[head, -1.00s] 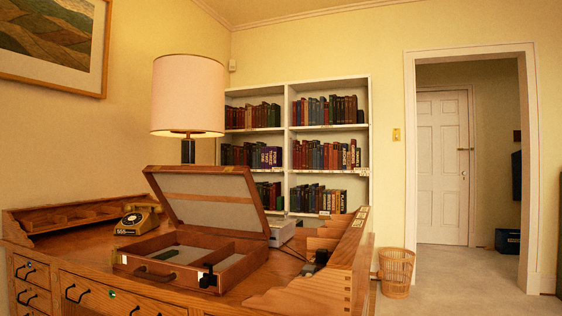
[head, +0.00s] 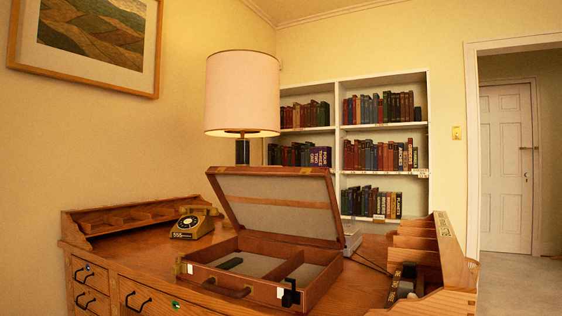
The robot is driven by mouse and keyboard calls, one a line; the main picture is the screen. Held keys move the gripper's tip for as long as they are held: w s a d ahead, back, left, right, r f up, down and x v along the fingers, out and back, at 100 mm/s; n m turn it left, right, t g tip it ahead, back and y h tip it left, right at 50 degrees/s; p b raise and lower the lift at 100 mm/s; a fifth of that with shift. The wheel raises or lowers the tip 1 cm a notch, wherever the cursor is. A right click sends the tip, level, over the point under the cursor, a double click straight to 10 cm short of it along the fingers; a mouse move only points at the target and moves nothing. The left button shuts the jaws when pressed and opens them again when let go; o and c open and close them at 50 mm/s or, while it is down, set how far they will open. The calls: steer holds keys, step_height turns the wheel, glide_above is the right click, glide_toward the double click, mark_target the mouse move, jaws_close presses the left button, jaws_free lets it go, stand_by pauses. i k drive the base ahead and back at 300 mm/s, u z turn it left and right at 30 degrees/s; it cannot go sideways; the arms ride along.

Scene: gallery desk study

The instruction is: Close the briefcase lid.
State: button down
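The briefcase (head: 262,265) is brown and lies open on the wooden desk, its handle and latches facing me. Its lid (head: 280,200) stands up at the back, tilted, showing a grey lining. A dark latch or clasp (head: 290,293) shows at the front right corner. My gripper is not in view.
A lamp (head: 242,95) stands behind. A wooden organiser (head: 425,265) lines the desk's right side. A bookcase (head: 384,78) stands against the back wall. Open floor (head: 520,285) lies right.

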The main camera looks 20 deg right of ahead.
mark_target(296, 205)
steer(key=i, duration=1.05)
steer(key=u, duration=0.3)
